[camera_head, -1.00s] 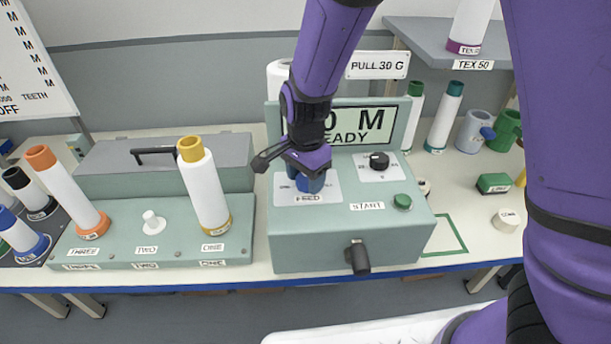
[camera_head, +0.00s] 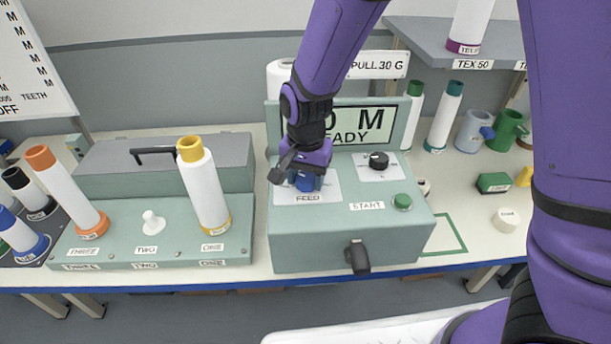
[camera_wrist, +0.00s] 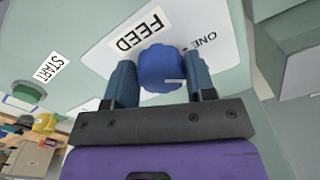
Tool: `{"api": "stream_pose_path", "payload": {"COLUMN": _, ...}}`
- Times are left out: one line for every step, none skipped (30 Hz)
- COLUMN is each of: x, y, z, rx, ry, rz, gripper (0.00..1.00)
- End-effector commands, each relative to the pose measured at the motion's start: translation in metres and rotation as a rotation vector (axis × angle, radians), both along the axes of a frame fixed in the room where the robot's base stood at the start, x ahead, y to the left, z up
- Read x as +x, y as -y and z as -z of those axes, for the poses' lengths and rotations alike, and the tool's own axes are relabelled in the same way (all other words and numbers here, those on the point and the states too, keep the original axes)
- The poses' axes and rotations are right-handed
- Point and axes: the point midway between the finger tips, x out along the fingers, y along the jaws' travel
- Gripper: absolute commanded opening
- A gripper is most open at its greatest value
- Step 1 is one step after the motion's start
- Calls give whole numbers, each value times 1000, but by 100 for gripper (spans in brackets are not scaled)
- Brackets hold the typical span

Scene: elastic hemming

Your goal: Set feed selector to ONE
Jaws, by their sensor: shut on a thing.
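The blue feed selector knob (camera_wrist: 162,68) sits on a white FEED plate (camera_head: 330,188) on top of the green machine box (camera_head: 345,250). In the wrist view my gripper (camera_wrist: 163,85) has its two blue-grey fingers on either side of the knob, shut on it. A light pointer line on the knob points right, roughly toward the ONE side. In the head view my gripper (camera_head: 305,180) hides most of the knob and the plate's position labels.
A black dial (camera_head: 379,161) and a green START button (camera_head: 402,202) are to the right on the box. A black lever (camera_head: 358,257) sticks out in front. The cone stand (camera_head: 180,247) with several thread cones is to the left. The display (camera_head: 365,124) stands behind.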

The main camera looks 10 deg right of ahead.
Motion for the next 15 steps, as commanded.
{"api": "stream_pose_path", "payload": {"x": 1, "y": 0, "z": -1, "rx": 1, "ry": 2, "rz": -42, "gripper": 26}}
{"api": "stream_pose_path", "payload": {"x": 1, "y": 1, "z": -1, "rx": 1, "ry": 2, "rz": -69, "gripper": 26}}
{"api": "stream_pose_path", "payload": {"x": 1, "y": 1, "z": 0, "rx": 1, "ry": 2, "rz": -106, "gripper": 26}}
{"api": "stream_pose_path", "payload": {"x": 1, "y": 1, "z": 0, "rx": 1, "ry": 2, "rz": -136, "gripper": 26}}
{"api": "stream_pose_path", "payload": {"x": 1, "y": 1, "z": 0, "rx": 1, "ry": 2, "rz": -164, "gripper": 26}}
{"api": "stream_pose_path", "payload": {"x": 1, "y": 1, "z": 0, "rx": 1, "ry": 2, "rz": -200, "gripper": 26}}
{"api": "stream_pose_path", "payload": {"x": 1, "y": 1, "z": 0, "rx": 1, "ry": 2, "rz": -227, "gripper": 26}}
{"api": "stream_pose_path", "payload": {"x": 1, "y": 2, "z": 0, "rx": 1, "ry": 2, "rz": -254, "gripper": 26}}
{"api": "stream_pose_path", "payload": {"x": 1, "y": 2, "z": 0, "rx": 2, "ry": 2, "rz": -289, "gripper": 26}}
{"api": "stream_pose_path", "payload": {"x": 0, "y": 2, "z": 0, "rx": 2, "ry": 2, "rz": -312, "gripper": 26}}
{"api": "stream_pose_path", "payload": {"x": 1, "y": 2, "z": 0, "rx": 2, "ry": 2, "rz": -337, "gripper": 26}}
{"api": "stream_pose_path", "payload": {"x": 0, "y": 2, "z": 0, "rx": 1, "ry": 1, "rz": -368, "gripper": 26}}
{"api": "stream_pose_path", "payload": {"x": 1, "y": 2, "z": 0, "rx": 1, "ry": 1, "rz": -390, "gripper": 26}}
{"api": "stream_pose_path", "payload": {"x": 0, "y": 2, "z": 0, "rx": 1, "ry": 1, "rz": -411, "gripper": 26}}
{"api": "stream_pose_path", "payload": {"x": 0, "y": 2, "z": 0, "rx": 1, "ry": 1, "rz": -437, "gripper": 26}}
